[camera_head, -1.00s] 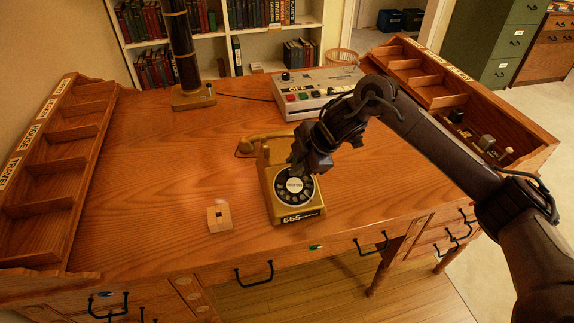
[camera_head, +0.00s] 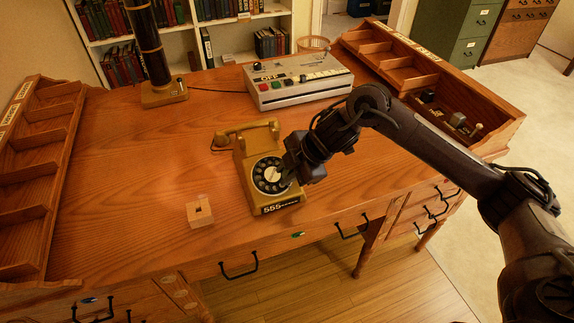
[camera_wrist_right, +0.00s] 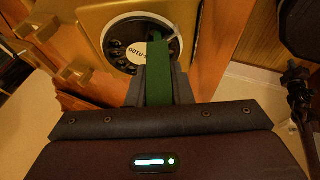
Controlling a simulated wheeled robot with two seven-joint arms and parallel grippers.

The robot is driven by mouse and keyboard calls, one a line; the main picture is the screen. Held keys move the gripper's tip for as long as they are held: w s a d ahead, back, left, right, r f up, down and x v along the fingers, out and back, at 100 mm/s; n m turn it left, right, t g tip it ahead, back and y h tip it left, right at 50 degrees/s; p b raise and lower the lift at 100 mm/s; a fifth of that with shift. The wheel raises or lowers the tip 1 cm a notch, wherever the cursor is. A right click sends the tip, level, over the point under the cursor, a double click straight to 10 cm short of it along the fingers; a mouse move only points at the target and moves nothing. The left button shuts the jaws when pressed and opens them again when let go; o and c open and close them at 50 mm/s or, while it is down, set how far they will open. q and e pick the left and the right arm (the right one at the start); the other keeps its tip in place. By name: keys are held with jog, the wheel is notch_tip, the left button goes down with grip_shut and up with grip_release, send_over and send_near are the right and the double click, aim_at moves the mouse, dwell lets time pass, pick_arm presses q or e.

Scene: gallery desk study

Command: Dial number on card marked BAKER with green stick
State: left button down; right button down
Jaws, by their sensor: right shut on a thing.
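The yellow rotary telephone (camera_head: 243,165) stands on the desk, its black dial (camera_head: 270,175) facing up and forward. "555" shows on its front label. My right gripper (camera_head: 291,170) is at the right side of the dial. In the right wrist view, this gripper (camera_wrist_right: 158,88) is shut on a green stick (camera_wrist_right: 158,82), which points at the dial (camera_wrist_right: 135,45). I cannot tell whether the tip touches a finger hole. No card marked BAKER can be read. My left gripper is not in view.
A grey console (camera_head: 298,80) with coloured buttons stands behind the phone. A dark column on a wooden base (camera_head: 164,93) stands at the back left. Pigeonhole racks line the left (camera_head: 62,138) and right (camera_head: 395,62) sides. The desktop between is mostly clear.

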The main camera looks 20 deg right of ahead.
jog(key=shift+s+a, duration=0.1)
jog(key=shift+a, duration=0.05)
jog(key=shift+p, duration=0.3)
dwell(0.5)
jog(key=r+p, duration=0.1)
jog(key=s+r+p, duration=0.1)
jog(key=p, duration=0.1)
jog(key=r+p, duration=0.1)
jog(key=r, duration=0.1)
jog(key=shift+s, duration=0.4)
jog(key=shift+f, duration=0.15)
jog(key=shift+w+f, duration=0.1)
dwell(0.8)
